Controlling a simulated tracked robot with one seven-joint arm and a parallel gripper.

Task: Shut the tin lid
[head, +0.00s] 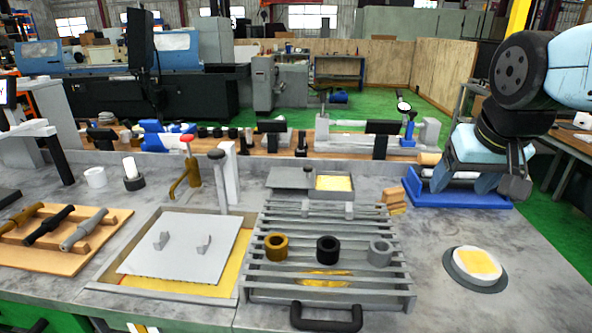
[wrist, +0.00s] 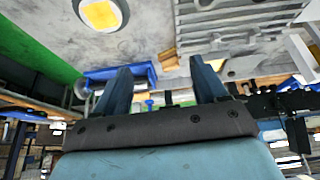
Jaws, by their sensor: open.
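A small rectangular tin (head: 334,183) with a yellow inside stands behind the slatted rack in the head view. It is open, and its flat grey lid (head: 289,178) lies out to its left. In the wrist view a yellow patch of what looks like the tin (wrist: 216,64) shows beside the right finger, partly hidden by it. My gripper (head: 490,186) is at the right, over the blue tray, well right of the tin and apart from it. In the wrist view my gripper (wrist: 162,78) has its fingers wide apart with nothing between them.
The slatted rack (head: 262,262) carries three rings and has a black handle in front. Wooden blocks (head: 393,200) and the blue tray (head: 440,192) lie between tin and gripper. A round dish (head: 478,266) is at front right. A tall post (head: 220,185) stands left of the lid.

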